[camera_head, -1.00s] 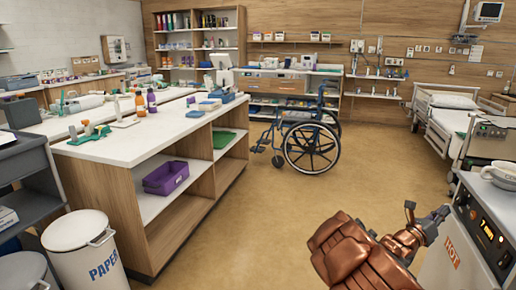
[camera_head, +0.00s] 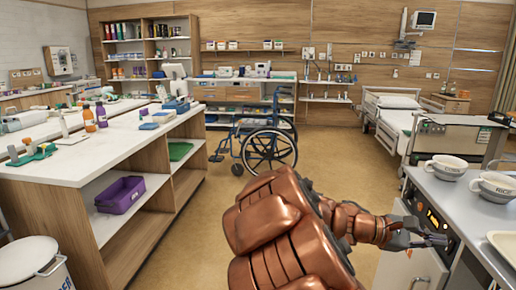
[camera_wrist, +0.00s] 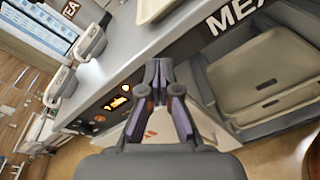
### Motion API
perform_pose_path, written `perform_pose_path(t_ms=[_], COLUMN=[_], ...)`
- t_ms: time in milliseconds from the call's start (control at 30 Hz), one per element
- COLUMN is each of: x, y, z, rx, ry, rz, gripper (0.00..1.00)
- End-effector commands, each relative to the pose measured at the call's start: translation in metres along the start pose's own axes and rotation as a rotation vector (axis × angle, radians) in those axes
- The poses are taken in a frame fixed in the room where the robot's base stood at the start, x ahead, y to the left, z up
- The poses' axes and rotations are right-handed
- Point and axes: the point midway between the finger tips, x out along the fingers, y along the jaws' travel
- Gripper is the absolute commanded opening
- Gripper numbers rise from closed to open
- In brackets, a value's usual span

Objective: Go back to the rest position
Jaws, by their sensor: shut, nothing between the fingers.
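My gripper (camera_head: 432,240) is at the lower right in the head view, at the end of my copper-coloured arm. It is beside the front of the grey-topped serving unit (camera_head: 450,205), near its control panel. In the wrist view my gripper (camera_wrist: 158,68) has its dark, purple-edged fingers closed together with nothing between them. The unit's front and top edge lie behind the fingers in that view. I cannot tell the exact gap between gripper and unit.
Two white cups (camera_head: 445,167) and (camera_head: 496,186) stand on the unit, with a cream tray (camera_head: 505,243) at the right edge. A white counter (camera_head: 100,150) runs along the left. A wheelchair (camera_head: 268,150) stands beyond the arm. Open floor (camera_head: 215,210) lies between.

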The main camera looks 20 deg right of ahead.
Motion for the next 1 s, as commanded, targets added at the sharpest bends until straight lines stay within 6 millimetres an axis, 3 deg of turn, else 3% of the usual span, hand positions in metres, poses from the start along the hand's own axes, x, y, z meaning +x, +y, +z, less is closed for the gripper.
perform_pose_path(t_ms=[367, 633, 800, 1000], x=[-0.076, -0.162, -0.216, -0.266], y=[-0.122, -0.207, -0.253, -0.296], z=[-0.014, -0.021, -0.013, 0.007], rx=[0.234, 0.271, 0.24, 0.177], ry=[0.314, 0.538, 0.65, 0.74], rz=[-0.392, -0.69, -0.857, -1.008], gripper=[0.0, 0.0, 0.0, 0.0])
